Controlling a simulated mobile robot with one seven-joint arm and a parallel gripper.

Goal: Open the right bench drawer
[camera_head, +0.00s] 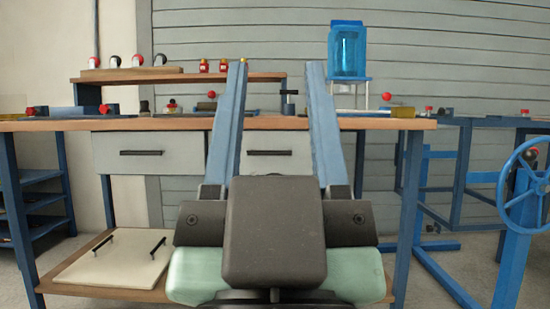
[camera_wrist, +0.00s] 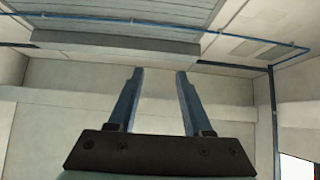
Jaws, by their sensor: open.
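The workbench (camera_head: 170,123) has a wooden top and blue legs, with two grey drawers under it. The right drawer (camera_head: 290,164) appears shut, and its black bar handle (camera_head: 268,153) shows between my fingers. The left drawer (camera_head: 115,164) also appears shut, with a black bar handle (camera_head: 141,153). My gripper (camera_head: 278,64) is open and empty, its blue fingers pointing up in front of the bench. In the wrist view my gripper (camera_wrist: 160,72) faces only ceiling and walls; no drawer shows there.
A raised shelf (camera_head: 180,76) on the bench holds small red and black items. A blue container (camera_head: 347,50) stands at the bench's right. A pale panel with black handles (camera_head: 112,262) lies on the lower shelf. A blue handwheel (camera_head: 524,187) stands at right.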

